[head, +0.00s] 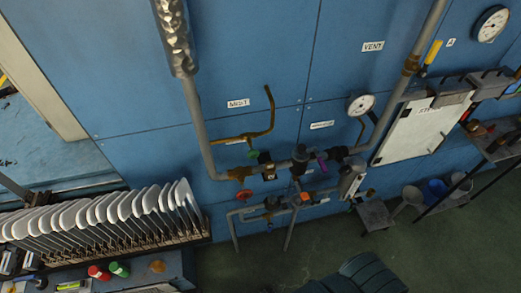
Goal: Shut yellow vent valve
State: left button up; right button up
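The yellow vent valve lever (433,52) is at the upper right of the head view, beside the grey pipe (427,35) that runs down from the top edge near the VENT label (373,47). The lever points up and to the right, roughly along the pipe. Its lower end is near a brass fitting (411,65) on the pipe. The valve body is too small to make out clearly. Neither of my grippers is in view, and nothing is touching the lever.
A gauge (491,24) hangs right of the lever. A white board (411,133) and a shelf are below. Pipes with several coloured valves cross the blue wall (270,50) at centre. A rack of white sock boards (105,215) stands at lower left. Green floor (440,240) shows at lower right.

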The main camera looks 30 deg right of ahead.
aim_at(422, 73)
jog(key=z, duration=2.1)
